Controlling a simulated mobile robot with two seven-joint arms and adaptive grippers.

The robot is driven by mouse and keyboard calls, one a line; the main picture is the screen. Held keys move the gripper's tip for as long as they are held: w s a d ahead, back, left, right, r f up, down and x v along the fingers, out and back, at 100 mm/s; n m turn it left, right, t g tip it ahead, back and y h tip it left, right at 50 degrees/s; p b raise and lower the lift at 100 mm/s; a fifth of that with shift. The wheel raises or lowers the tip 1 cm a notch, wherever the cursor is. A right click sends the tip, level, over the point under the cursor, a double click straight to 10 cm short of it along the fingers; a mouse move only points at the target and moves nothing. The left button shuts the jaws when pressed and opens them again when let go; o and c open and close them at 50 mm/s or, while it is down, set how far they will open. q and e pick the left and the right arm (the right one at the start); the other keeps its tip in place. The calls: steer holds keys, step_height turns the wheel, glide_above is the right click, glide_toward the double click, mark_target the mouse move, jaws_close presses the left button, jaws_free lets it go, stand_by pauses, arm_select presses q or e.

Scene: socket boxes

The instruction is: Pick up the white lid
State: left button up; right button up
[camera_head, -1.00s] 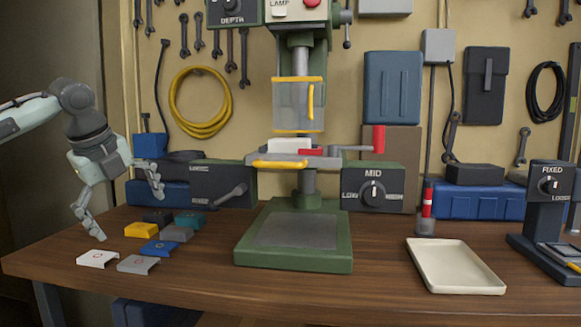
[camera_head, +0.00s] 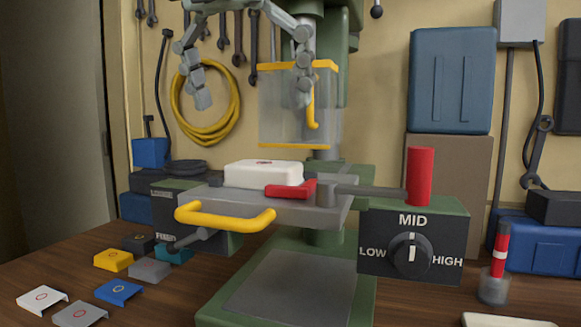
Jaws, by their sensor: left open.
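A white lid (camera_head: 42,299) with a red ring mark lies on the table at the lower left, among other lids. A white box-shaped piece (camera_head: 263,173), also with a red mark on top, sits on the grey drill press vise (camera_head: 335,205), behind a red jaw piece. My left gripper (camera_head: 252,94) hangs from the top of the view with its fingers spread wide and pointing down. It appears above the white piece on the vise, apart from it and empty. My right gripper is not in view.
Yellow (camera_head: 113,260), blue (camera_head: 118,291) and grey (camera_head: 80,315) lids lie near the white lid, with several darker ones behind. A clear guard (camera_head: 290,120) with yellow edges, a yellow handle (camera_head: 225,217) and a red-ended lever (camera_head: 420,175) surround the vise.

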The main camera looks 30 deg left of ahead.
mark_target(264, 163)
arm_select(q)
steer(key=shift+s+x, duration=0.2)
steer(key=shift+x, duration=1.2)
steer(key=x, duration=0.4)
steer(key=shift+w+f, duration=0.25)
steer(key=shift+w, duration=0.1)
steer(key=shift+f, duration=0.1)
steer(key=shift+c, duration=1.6)
steer(key=c, duration=0.7)
steer(key=shift+c, duration=0.9)
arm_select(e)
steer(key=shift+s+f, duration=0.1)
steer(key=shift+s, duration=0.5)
